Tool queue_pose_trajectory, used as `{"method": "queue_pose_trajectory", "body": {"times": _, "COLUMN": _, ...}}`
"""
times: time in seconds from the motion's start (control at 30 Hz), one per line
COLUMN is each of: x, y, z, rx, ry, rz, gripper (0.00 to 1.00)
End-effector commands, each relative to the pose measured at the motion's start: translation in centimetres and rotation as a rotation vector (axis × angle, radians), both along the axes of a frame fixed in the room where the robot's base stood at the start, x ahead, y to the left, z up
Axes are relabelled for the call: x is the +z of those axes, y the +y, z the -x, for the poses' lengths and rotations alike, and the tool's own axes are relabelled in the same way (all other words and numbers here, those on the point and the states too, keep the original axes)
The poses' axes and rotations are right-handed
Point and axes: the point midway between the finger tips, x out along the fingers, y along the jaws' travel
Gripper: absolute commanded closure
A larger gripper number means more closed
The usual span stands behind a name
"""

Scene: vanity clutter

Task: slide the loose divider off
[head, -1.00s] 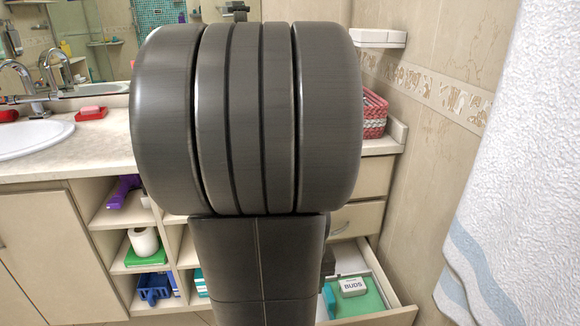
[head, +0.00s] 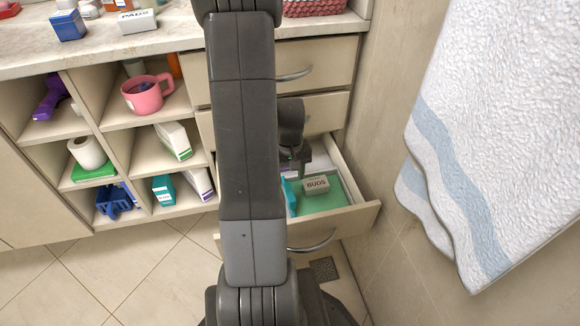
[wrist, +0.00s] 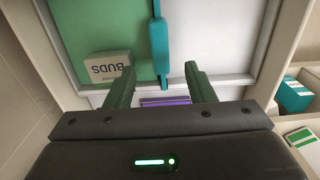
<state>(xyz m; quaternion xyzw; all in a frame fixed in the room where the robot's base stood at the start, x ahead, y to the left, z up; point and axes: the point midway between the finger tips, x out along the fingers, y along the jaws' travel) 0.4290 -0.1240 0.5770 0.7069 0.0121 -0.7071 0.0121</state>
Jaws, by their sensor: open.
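A teal bar (wrist: 160,45), which looks like the divider, stands in the open drawer along the line between a green floor area (wrist: 105,30) and a pale one. In the head view, part of the teal bar (head: 289,196) shows beside my arm. My gripper (wrist: 159,69) is open and empty over one end of the drawer, its fingers on either side of the bar's line and apart from its thick part. In the head view, my gripper (head: 295,165) is at the drawer's back, partly hidden by my arm.
A BUDS box (wrist: 108,67) lies on the green area, close to one finger. A purple item (wrist: 165,101) shows between the fingers. Open shelves with a pink mug (head: 147,95) and boxes stand left of the drawer. A towel (head: 480,130) hangs at right.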

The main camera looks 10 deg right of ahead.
Motion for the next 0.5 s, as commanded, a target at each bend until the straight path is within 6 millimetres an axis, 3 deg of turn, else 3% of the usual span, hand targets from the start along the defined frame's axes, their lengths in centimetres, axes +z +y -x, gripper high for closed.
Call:
{"method": "queue_pose_trajectory", "body": {"times": 0.03, "x": -1.5, "y": 0.0, "z": 0.1, "rx": 0.0, "ry": 0.004, "rz": -0.001, "gripper": 0.51}}
{"method": "queue_pose_trajectory", "body": {"times": 0.2, "x": -4.9, "y": 0.0, "z": 0.1, "rx": 0.0, "ry": 0.004, "rz": -0.001, "gripper": 0.51}}
{"method": "queue_pose_trajectory", "body": {"times": 0.5, "x": -8.5, "y": 0.0, "z": 0.1, "rx": 0.0, "ry": 0.001, "rz": 0.0, "gripper": 0.51}}
